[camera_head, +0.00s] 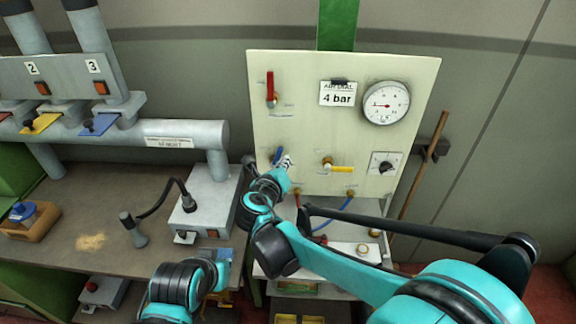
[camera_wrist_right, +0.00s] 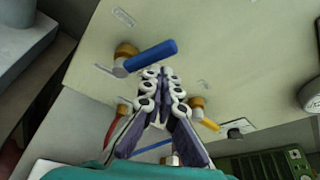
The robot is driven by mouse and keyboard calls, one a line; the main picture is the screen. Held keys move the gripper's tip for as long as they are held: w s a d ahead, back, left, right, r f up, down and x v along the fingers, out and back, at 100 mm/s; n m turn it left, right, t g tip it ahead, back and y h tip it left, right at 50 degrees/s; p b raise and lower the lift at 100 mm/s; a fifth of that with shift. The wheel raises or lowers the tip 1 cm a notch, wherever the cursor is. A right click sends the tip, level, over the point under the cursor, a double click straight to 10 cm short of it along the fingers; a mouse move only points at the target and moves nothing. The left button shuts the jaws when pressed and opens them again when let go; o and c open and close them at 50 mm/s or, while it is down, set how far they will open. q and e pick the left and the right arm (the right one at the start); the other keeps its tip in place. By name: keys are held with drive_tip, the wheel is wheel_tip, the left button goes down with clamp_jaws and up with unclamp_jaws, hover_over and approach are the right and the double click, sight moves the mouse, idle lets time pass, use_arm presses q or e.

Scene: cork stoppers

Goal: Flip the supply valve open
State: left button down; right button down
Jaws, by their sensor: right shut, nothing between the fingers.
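The valve board (camera_head: 300,75) carries three lever valves with red, blue and yellow handles; their small labels are unreadable, so I cannot tell which is the supply valve. The red lever (camera_head: 270,86) points up at the upper left. The blue lever (camera_head: 277,155) is at the lower left and the yellow lever (camera_head: 342,169) lies level to its right. My right gripper (camera_head: 287,163) is shut and empty beside the blue lever. In the right wrist view its tips (camera_wrist_right: 162,74) are just below the blue lever (camera_wrist_right: 152,56); contact is unclear. My left arm shows low down, its fingers unclear.
A pressure gauge (camera_head: 386,103) and a "4 bar" card (camera_head: 338,94) are on the board. A grey box (camera_head: 208,200) with a black cable stands left of the board on the bench (camera_head: 75,240). A wooden stick (camera_head: 422,165) leans at the right. A blue hose (camera_head: 335,215) hangs below.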

drive_tip(key=shift+a+r, duration=0.45)
drive_tip(key=shift+a, duration=0.3)
drive_tip(key=shift+a+r, duration=0.1)
drive_tip(key=shift+a, duration=0.15)
drive_tip(key=shift+d, duration=0.1)
idle(0.3)
